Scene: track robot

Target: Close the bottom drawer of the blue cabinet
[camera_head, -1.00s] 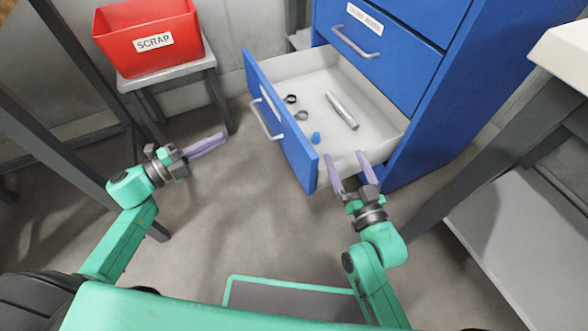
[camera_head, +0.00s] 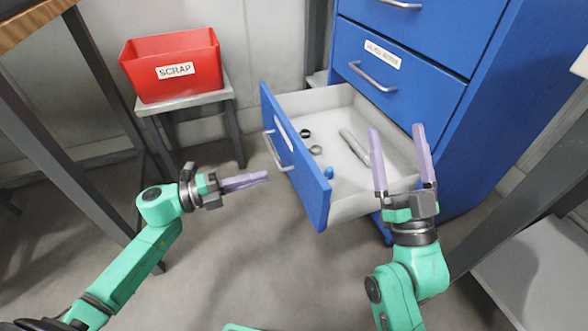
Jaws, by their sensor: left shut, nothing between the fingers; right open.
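The blue cabinet (camera_head: 490,125) stands at the upper right. Its bottom drawer (camera_head: 296,158) is pulled out, with a blue front, a silver handle and a pale inside. In it lie a grey metal rod (camera_head: 354,146), two small rings (camera_head: 306,133) and a small blue piece (camera_head: 328,172). My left gripper (camera_head: 266,176) is shut and empty, left of the drawer front and close to its handle side. My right gripper (camera_head: 396,130) is open, its fingers pointing up the picture and overlapping the drawer's right side. Whether it touches the drawer cannot be told.
A red bin labelled SCRAP (camera_head: 172,62) sits on a grey stool (camera_head: 196,101) at the upper left. A table with dark legs (camera_head: 85,60) stands at the far left, and a grey bench (camera_head: 535,265) at the right. The floor before the drawer is clear.

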